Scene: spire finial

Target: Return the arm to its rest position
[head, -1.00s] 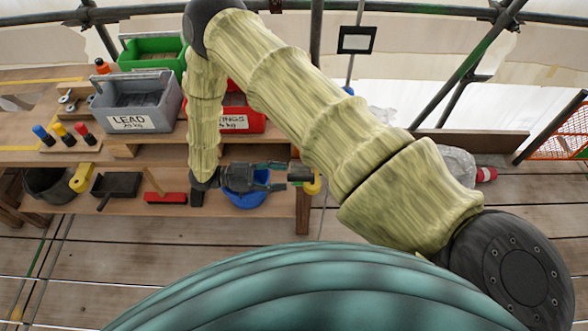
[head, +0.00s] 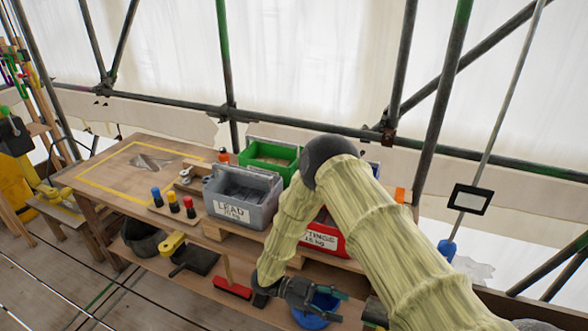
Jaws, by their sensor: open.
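My arm, in a pale yellow-green ribbed sleeve with dark joints, comes in from the lower right of the head view, bends at a raised elbow and drops toward the front of the workbench. My gripper (head: 338,305) is open, points right and has nothing between its fingers. It shows in front of a blue bucket (head: 312,318) at the lower shelf; I cannot tell its exact distance from the bucket.
The workbench (head: 115,180) bears a grey LEAD bin (head: 235,212), a green bin (head: 262,150) and a red bin (head: 325,240), partly hidden by my arm. A red brush (head: 232,288) lies left of my gripper. Scaffold poles (head: 228,75) stand behind. Open plank floor (head: 50,285) is at lower left.

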